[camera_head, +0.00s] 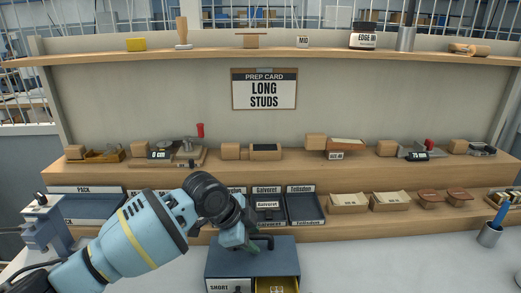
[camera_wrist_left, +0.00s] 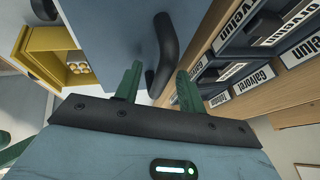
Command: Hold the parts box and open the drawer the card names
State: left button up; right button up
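The prep card (camera_head: 264,89) on the back panel reads LONG STUDS. The blue-grey parts box (camera_head: 228,262) stands on the table at the bottom middle, with a dark handle on top. One drawer front reads SHORT (camera_head: 222,286); the rest of its label is cut off. Beside it a yellow drawer (camera_head: 262,286) shows its inside; in the left wrist view the yellow drawer (camera_wrist_left: 42,42) stands out and holds several small round pieces. My left gripper (camera_wrist_left: 158,88) is open at the handle (camera_wrist_left: 165,48), green fingers either side with gaps showing.
Labelled dark trays (camera_head: 305,207) stand close behind the box. Small boxes (camera_head: 348,201) line the low shelf to the right. A cup with a blue tool (camera_head: 490,236) stands at far right. The table right of the box is clear.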

pick_arm(q)
jog(key=v, duration=1.2)
